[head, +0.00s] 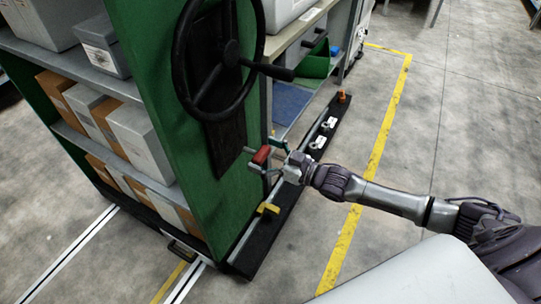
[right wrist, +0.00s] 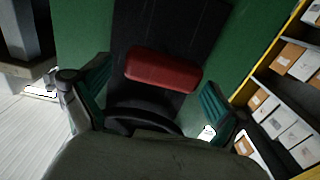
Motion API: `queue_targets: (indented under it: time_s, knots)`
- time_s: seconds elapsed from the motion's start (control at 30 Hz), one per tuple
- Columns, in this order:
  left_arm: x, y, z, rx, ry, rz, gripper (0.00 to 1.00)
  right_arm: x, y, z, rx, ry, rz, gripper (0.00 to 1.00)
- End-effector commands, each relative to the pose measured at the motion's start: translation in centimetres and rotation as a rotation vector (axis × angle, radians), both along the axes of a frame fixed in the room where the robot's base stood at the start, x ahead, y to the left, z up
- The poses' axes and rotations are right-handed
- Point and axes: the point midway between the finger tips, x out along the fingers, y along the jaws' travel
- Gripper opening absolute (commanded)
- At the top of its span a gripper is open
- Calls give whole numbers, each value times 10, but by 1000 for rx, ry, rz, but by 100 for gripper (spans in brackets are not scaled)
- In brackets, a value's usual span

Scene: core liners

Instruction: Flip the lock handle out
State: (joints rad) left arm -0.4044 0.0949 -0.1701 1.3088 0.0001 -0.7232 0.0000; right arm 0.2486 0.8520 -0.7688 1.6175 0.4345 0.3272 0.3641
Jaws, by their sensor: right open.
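The lock handle (head: 261,155) is a red grip on the black plate below the handwheel, on the end of the green shelf unit. In the right wrist view the red handle (right wrist: 162,69) lies across the black plate, in front of the gripper. My right gripper (head: 271,158) is open, with its fingers by the red handle. In the right wrist view its two green-grey fingers (right wrist: 150,85) stand apart, one on each side of the handle's lower edge. Whether they touch it I cannot tell. My left gripper is not in view.
A black handwheel (head: 219,112) with a protruding knob (head: 279,73) sits above the handle. The green shelf unit (head: 143,60) holds boxes on its left side. A black floor rail (head: 290,190) with a yellow piece runs below. Open floor lies to the right.

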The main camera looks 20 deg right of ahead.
Motion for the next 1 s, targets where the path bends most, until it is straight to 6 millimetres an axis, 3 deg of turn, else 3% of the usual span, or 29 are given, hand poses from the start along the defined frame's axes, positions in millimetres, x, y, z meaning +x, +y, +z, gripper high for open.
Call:
queue_targets:
  time_s: [0.6, 1.0]
  knots:
    - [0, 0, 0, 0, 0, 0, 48, -85, -66, -2, -2, 6, -1, 98]
    - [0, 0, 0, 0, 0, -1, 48, -94, -74, -1, -1, 2, -1, 98]
